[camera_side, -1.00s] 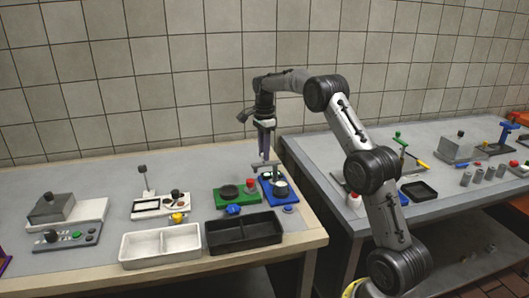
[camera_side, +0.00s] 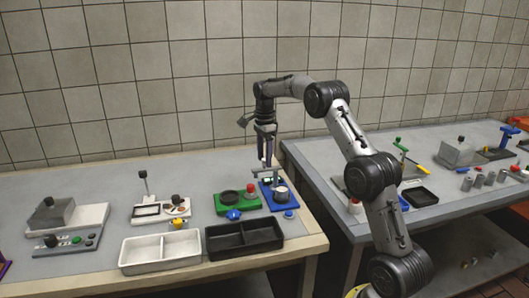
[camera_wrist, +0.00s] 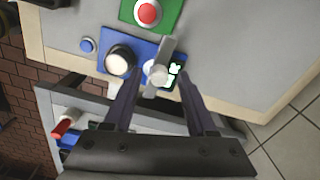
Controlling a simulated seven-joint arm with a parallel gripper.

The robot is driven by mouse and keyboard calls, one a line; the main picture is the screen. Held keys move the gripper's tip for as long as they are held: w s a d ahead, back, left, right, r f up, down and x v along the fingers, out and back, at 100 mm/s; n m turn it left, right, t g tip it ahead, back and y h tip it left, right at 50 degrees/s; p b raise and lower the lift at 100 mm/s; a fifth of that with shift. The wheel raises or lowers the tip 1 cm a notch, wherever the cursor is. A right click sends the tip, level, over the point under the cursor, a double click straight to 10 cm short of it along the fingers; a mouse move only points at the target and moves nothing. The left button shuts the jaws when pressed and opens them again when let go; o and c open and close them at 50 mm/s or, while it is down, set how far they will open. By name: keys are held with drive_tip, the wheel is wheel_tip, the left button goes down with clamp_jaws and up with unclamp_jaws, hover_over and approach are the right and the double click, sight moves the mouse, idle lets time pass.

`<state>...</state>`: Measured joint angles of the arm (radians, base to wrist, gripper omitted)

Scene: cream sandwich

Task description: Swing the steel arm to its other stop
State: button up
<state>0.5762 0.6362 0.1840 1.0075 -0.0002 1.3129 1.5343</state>
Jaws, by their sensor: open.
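The steel arm (camera_wrist: 164,58) is a short grey bar on a round pivot, mounted on a blue base (camera_side: 266,197). In the wrist view it lies aslant across the base (camera_wrist: 143,46), beside a white-topped round part (camera_wrist: 119,61). My gripper (camera_side: 267,163) is over this base in the side view, pointing down. In the wrist view my gripper (camera_wrist: 158,76) is open, its two fingers apart on either side of the bar's near end. I cannot tell whether either finger touches the bar. The fingers hide part of the blue base.
A green plate (camera_side: 226,207) with a red button (camera_side: 250,189) sits left of the base. A black tray (camera_side: 245,238) and a white tray (camera_side: 160,251) lie in front. A second table (camera_side: 325,165) stands right, across a gap.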

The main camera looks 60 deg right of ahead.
sight(264, 159)
wheel_tip(264, 159, up, 14)
idle(0.6)
drive_tip(key=shift+f, duration=0.1)
drive_tip(key=s+a+r+n+t, duration=0.15)
drive_tip(key=s+a+r, duration=0.25)
drive_tip(key=a+r, duration=0.4)
drive_tip(key=s+a+r+n+t, duration=0.1)
drive_tip(key=s+a+r+n, duration=0.2)
drive_tip(key=a+r, duration=0.5)
drive_tip(key=s+a+f+n+t, duration=0.1)
drive_tip(key=s+a+f+n, duration=0.1)
drive_tip(key=s+a+n, duration=0.55)
drive_tip(key=s+a+f+n+t, duration=0.1)
drive_tip(key=s+a+f+n, duration=0.2)
drive_tip(key=s+f+n, duration=0.3)
drive_tip(key=s+a+f+n+t, duration=0.1)
drive_tip(key=s+a+f+n, duration=0.2)
drive_tip(key=s+f+n, duration=0.3)
drive_tip(key=shift+s+a+f, duration=0.3)
drive_tip(key=shift+s+f, duration=1.45)
drive_tip(key=shift+f, duration=1.95)
